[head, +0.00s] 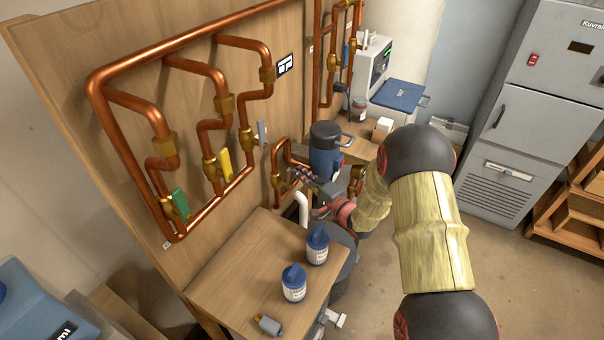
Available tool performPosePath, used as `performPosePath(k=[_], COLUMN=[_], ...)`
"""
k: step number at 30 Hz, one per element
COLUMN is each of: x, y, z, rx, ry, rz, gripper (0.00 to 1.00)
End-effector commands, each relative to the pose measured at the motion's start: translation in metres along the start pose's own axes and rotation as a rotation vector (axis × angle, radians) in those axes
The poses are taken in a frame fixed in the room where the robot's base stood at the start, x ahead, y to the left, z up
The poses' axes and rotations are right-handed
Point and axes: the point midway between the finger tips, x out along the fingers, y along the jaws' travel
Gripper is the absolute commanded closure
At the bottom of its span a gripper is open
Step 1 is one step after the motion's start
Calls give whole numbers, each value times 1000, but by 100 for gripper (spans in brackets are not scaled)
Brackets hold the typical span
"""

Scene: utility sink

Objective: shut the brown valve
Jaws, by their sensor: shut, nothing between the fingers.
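My gripper (300,174) is shut and empty, at the end of my arm in the middle of the head view. Its fingertips are close to a small copper pipe loop (283,156) on the wooden panel, beside a brass fitting (277,181). I cannot tell whether they touch it. I cannot make out a brown valve handle; it may be hidden behind my gripper. The handles that show on the larger pipes are green (181,204), yellow (225,164) and light grey (262,133). A blue handle (346,55) is on pipes farther back.
A dark blue cylindrical device (325,150) stands right behind my gripper. Two blue-capped containers (317,244) (294,283) stand on the wooden counter (243,262) in front. A white curved pipe (301,207) rises below my gripper. Grey cabinets (530,115) stand at the right, beyond open floor.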

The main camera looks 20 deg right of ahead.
Motion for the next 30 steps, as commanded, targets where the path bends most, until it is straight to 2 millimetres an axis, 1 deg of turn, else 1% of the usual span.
performPosePath(k=[8, 30], x=[0, -1], y=[0, -4], z=[0, 4], rx=[-5, -131], ry=[0, -1], rz=[-2, -46], gripper=[100, 100])
